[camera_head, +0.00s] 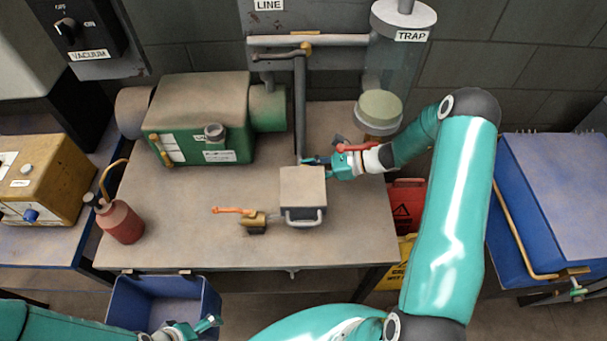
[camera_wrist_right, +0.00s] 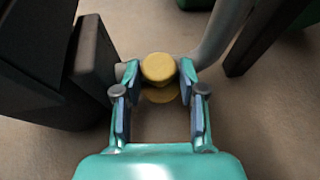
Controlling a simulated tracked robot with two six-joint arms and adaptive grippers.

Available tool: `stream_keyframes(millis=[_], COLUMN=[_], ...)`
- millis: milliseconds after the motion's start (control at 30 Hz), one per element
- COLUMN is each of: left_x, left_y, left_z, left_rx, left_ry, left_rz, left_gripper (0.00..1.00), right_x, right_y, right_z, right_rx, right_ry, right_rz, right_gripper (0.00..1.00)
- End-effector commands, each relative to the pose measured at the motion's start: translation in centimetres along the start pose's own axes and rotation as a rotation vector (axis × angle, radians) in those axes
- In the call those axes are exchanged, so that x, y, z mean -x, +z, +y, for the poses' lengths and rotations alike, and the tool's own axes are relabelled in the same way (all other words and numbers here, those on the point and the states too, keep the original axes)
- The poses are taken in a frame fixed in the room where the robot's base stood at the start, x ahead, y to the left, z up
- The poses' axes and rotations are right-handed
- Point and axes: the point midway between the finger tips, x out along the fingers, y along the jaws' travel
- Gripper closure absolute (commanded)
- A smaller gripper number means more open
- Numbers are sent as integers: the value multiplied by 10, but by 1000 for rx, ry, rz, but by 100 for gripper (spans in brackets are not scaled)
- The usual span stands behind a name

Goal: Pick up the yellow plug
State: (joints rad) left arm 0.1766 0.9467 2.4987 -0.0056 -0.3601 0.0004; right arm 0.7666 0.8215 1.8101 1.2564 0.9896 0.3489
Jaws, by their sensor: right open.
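The yellow plug (camera_wrist_right: 158,68) shows in the right wrist view as a round yellow cap beside a grey pipe, with a yellow shape just below it. My right gripper (camera_wrist_right: 158,82) is open, with one finger on each side of the plug; I cannot tell whether they touch it. In the head view my right gripper (camera_head: 318,161) is behind the grey box, near the foot of the vertical pipe, and I cannot make out the plug there. My left gripper (camera_head: 208,326) is low in the head view, over the blue bin; its finger opening is unclear.
A grey box (camera_head: 303,188) and a brass valve with an orange handle (camera_head: 234,211) stand on the table (camera_head: 180,235). The vertical pipe (camera_head: 300,110) and glass trap (camera_head: 384,70) are close to my right arm. A green pump (camera_head: 205,110) and red bottle (camera_head: 122,222) stand left.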

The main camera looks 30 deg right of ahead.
Motion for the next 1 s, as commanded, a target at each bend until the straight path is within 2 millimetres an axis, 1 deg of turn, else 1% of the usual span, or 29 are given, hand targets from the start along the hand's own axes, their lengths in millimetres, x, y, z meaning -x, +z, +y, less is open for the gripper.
stream_keyframes(millis=[67, 233, 267, 400, 467, 500, 767, 967, 1000], left_x=[-1, 0, 0, 0, 0, 0, 0, 2, 5], left_y=[0, 0, 0, 0, 0, 0, 0, 0, 0], left_z=[0, 0, 0, 0, 0, 0, 0, 1, 2], left_rx=[0, 0, 0, 0, 0, 0, 0, 0, 0], left_ry=[0, 0, 0, 0, 0, 0, 0, 0, 0], left_rz=[0, 0, 0, 0, 0, 0, 0, 0, 0], left_gripper=[0, 0, 0, 0, 0, 0, 0, 0, 0], right_x=[-3, -2, -2, -2, -2, -2, -1, 7, 9], right_y=[0, 0, 0, 0, 0, 0, 1, 6, 10], right_z=[0, 0, 0, 0, 0, 0, -1, -6, -6], right_rx=[0, 0, 0, 0, 0, 0, 1, 3, 3], right_ry=[-1, -2, -2, -2, -2, -2, -2, -4, -3], right_rz=[0, 0, 0, 0, 0, 0, 0, 1, 1], right_gripper=[60, 60, 61, 85, 95, 96, 96, 96, 96])
